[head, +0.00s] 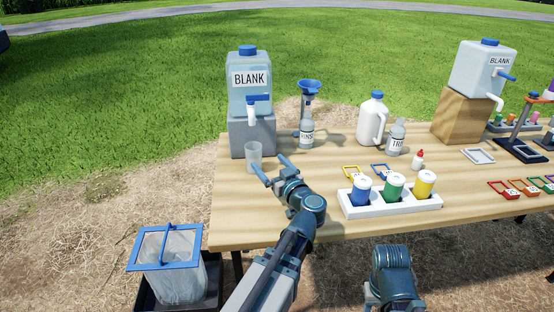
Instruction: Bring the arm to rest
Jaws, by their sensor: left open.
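My left arm reaches in from the bottom over the front left of the wooden table (240,218). Its left gripper (270,166) is open, with nothing between its fingers. A clear cup (254,153) stands just beyond the fingertips, in front of the left BLANK carboy (249,95). I cannot tell whether a fingertip touches the cup. Part of my right arm (391,272) shows at the bottom, in front of the table; its gripper is not in view.
Small labelled bottles, a white jug (373,121) and a blue funnel (310,87) stand behind. A blue-rimmed bin (178,279) stands at lower left.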

